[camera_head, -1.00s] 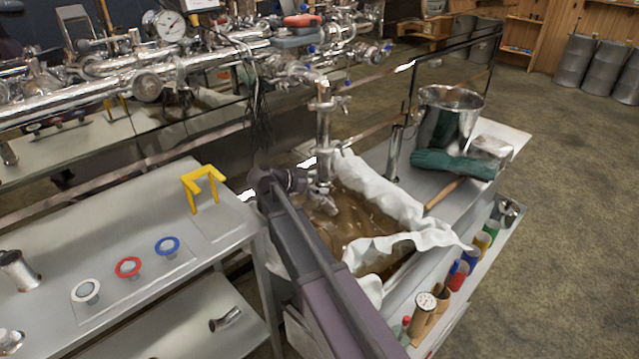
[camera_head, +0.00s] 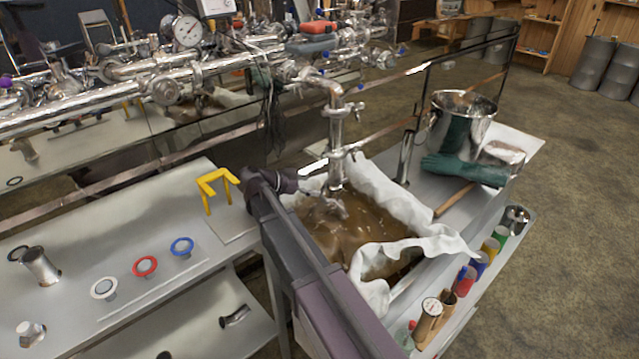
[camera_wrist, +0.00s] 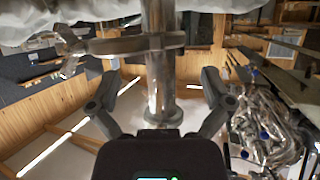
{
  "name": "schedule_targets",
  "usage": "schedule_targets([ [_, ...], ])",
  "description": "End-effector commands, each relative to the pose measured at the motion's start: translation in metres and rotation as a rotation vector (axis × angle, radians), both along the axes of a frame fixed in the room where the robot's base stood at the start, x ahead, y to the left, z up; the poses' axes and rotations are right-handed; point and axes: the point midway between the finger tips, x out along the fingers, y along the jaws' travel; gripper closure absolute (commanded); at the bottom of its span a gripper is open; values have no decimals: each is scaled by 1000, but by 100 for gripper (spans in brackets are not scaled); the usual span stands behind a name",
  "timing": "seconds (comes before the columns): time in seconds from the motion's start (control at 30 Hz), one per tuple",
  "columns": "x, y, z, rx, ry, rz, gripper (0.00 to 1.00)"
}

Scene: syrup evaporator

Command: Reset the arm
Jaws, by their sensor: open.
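My gripper (camera_head: 328,207) is at the end of my dark purple arm, low over the brown liquid in the cloth-lined tank. It is beside the lower end of a shiny vertical outlet pipe (camera_head: 337,140). In the wrist view my gripper (camera_wrist: 160,82) has its two dark fingers spread wide. The steel pipe (camera_wrist: 160,70) with its side valve (camera_wrist: 72,42) shows between them, with clear gaps on both sides. No thing is held. I cannot tell how near the pipe is to the fingers in depth.
White filter cloth (camera_head: 385,190) lines the tank close around my gripper. A steel pot (camera_head: 462,118) and green gloves (camera_head: 463,169) are at right. A yellow bracket (camera_head: 217,186) and coloured rings stand on the left table (camera_head: 60,325). Piping crosses the back.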

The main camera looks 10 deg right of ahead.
Motion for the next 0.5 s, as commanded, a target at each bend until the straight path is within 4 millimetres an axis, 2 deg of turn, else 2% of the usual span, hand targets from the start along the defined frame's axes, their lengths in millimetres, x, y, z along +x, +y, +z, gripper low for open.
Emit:
schedule_targets([
  [0.5, -2, 6, 3, 0, -1, -1, 0],
])
